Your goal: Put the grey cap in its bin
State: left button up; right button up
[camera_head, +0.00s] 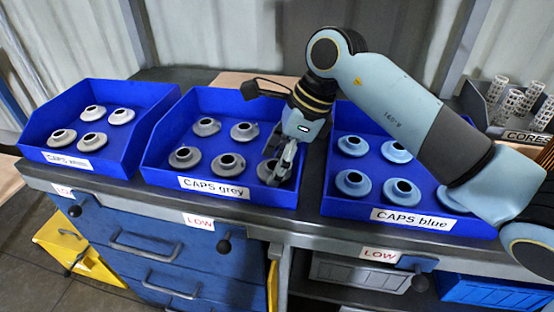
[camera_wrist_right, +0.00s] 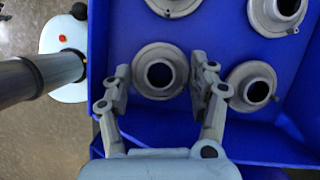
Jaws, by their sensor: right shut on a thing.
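The grey bin (camera_head: 245,193) is a blue open tray labelled "CAPS grey" in the middle of the bench. Several round grey caps, each with a dark centre hole, stand in it, such as one at the front left (camera_head: 185,157). My right gripper (camera_head: 280,172) reaches down into the bin's front right part. It is shut on a grey cap (camera_head: 268,171), which its fingers partly hide in the head view. In the right wrist view this cap (camera_wrist_right: 160,72) sits between the two fingers (camera_wrist_right: 163,84), low over or on the blue floor. My left gripper is not in view.
A bin of pale caps (camera_head: 102,166) labelled "CAPS" stands left, and the "CAPS blue" bin (camera_head: 440,222) stands right, under my right arm. A cores tray (camera_head: 520,135) is at the far right. Drawers (camera_head: 150,255) lie below the bench edge.

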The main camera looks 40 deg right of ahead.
jog(key=o, duration=0.9)
jog(key=shift+f, duration=0.15)
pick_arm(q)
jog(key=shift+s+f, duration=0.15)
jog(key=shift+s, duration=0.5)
pick_arm(e)
jog(key=shift+r, duration=0.25)
jog(key=p+v, duration=0.1)
jog(key=v, duration=1.1)
jog(key=shift+d, duration=0.1)
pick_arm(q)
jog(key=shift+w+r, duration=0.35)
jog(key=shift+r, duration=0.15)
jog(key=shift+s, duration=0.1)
pick_arm(e)
jog(key=shift+f, duration=0.15)
